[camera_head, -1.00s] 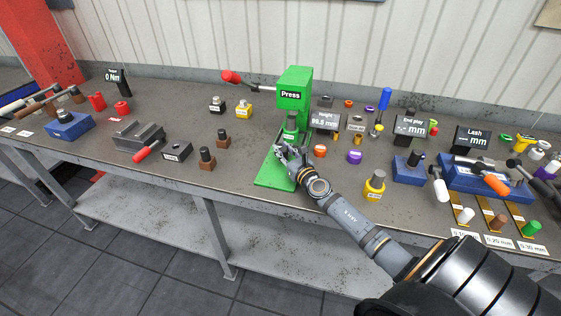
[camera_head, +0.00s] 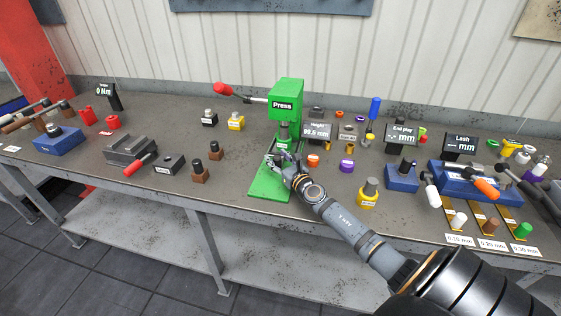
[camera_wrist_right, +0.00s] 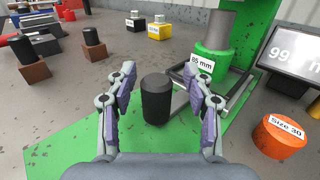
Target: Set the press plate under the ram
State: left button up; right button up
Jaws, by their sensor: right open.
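The green press (camera_head: 286,95) stands mid-table, its green base (camera_head: 268,188) reaching towards the front edge. The grey ram (camera_wrist_right: 215,25) is above a green round piece labelled 85 mm (camera_wrist_right: 211,66), with a grey frame (camera_wrist_right: 240,88) around it. A black upright cylinder (camera_wrist_right: 157,98) stands over the base in front of that piece, between the fingers of my right gripper (camera_wrist_right: 163,72). The fingers are open with gaps on both sides. In the head view my right gripper (camera_head: 283,162) covers this area. I cannot tell for sure which part is the press plate. My left gripper is not in view.
The red-tipped lever (camera_head: 225,89) juts left from the press. A height display (camera_head: 317,131) and an orange Size 30 piece (camera_wrist_right: 280,135) stand close on the right. Brown blocks with black knobs (camera_head: 200,172) stand left. Bare table lies between them and the base.

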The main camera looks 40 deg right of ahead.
jog(key=s, duration=0.8)
jog(key=s+a, duration=0.1)
jog(key=s, duration=0.3)
